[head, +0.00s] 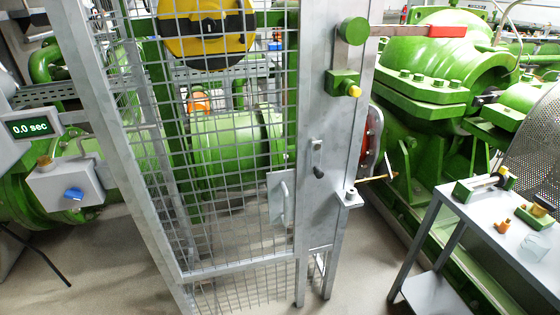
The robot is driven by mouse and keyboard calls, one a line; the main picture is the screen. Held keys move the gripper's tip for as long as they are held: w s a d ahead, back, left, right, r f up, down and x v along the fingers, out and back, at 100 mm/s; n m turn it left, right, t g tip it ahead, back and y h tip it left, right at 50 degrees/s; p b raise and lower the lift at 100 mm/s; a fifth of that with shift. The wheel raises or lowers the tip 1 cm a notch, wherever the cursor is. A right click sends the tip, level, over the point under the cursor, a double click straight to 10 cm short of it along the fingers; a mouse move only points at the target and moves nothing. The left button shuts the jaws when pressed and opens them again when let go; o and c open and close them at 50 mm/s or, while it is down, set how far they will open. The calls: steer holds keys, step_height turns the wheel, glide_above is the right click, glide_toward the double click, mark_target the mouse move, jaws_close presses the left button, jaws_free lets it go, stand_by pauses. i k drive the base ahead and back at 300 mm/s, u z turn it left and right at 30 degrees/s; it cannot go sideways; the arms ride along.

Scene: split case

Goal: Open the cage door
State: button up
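The cage door (220,271) is a grey metal frame with wire mesh, in the middle of the head view. A bar handle (284,203) on a small plate sits low on its right side. The door's right edge stands close to a wide grey post (335,205); I cannot tell whether a small gap is open. The post carries a small dark-ended lever (317,160), a green block with a yellow knob (345,85), and a flat bar with a red grip (447,31) that reaches right from a green round pivot (354,31). My gripper is not in view.
A grey table (470,222) with small green and orange parts stands at the right. A box with a blue knob (74,193) and a display reading 0.0 sec (30,127) are at the left. Green machinery (430,75) fills the back. Bare floor shows before the cage.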

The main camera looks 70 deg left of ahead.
mark_target(286, 188)
steer(key=u, duration=2.05)
